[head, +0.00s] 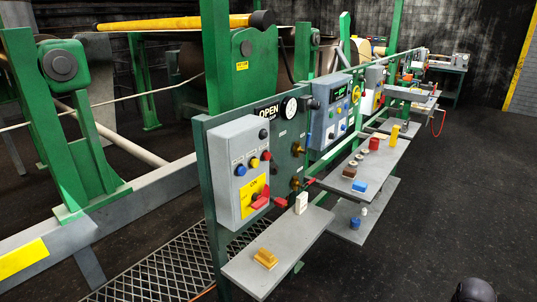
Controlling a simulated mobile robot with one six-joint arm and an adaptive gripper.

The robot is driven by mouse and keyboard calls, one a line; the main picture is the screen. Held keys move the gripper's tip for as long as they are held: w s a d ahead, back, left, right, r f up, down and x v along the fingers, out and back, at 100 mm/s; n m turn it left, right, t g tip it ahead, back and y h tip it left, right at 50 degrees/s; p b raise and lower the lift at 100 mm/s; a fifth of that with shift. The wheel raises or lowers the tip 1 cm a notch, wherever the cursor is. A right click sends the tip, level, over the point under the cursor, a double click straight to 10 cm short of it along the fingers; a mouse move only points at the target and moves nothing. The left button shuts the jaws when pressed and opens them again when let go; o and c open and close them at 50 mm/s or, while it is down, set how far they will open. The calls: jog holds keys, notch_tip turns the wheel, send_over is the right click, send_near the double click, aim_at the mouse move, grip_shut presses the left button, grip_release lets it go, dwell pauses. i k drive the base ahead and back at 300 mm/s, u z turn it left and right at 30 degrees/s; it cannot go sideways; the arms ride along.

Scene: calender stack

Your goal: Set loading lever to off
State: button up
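A grey control box (238,170) hangs on the near end of the green panel. It bears a yellow plate marked ON with a red rotary handle (260,198). A red-tipped lever (281,202) sticks out just right of the box, and another red lever (310,181) sits further along the panel. Their labels are too small to read, so I cannot tell which one is the loading lever or its setting. My gripper is not in view; only a dark rounded shape, perhaps part of my arm, shows at the bottom right edge.
A grey shelf (248,280) with a yellow block (265,258) juts out below the box. Further shelves carry a blue block (360,186), a red cup (374,143) and other small items. The dark floor (430,235) to the right is clear.

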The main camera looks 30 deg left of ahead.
aim_at(271, 160)
jog(key=u, duration=0.55)
jog(key=i, duration=0.9)
jog(key=u, duration=0.5)
